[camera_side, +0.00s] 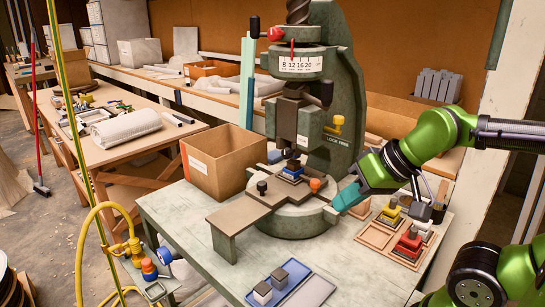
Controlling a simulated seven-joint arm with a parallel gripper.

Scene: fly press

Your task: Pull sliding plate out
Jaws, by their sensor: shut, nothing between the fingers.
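The green-grey fly press (345,85) stands on the worktable, with its ram above a round base (305,222). A flat grey-brown plate (240,213), which looks like the sliding plate, reaches from the base out to the left, with a bent-down outer end. A black knob (262,187) stands on the plate near the base. A blue and white block (291,172) sits under the ram. An orange knob (315,185) is right of it. My gripper (338,208) has teal fingers, is shut and empty, and is at the right side of the base; contact is unclear.
An open cardboard box (224,160) stands behind the plate. A wooden tray (375,237) with red and yellow blocks is right of the press. A blue tray (310,292) with two grey-topped blocks lies in front. A yellow hose (88,245) rises at left.

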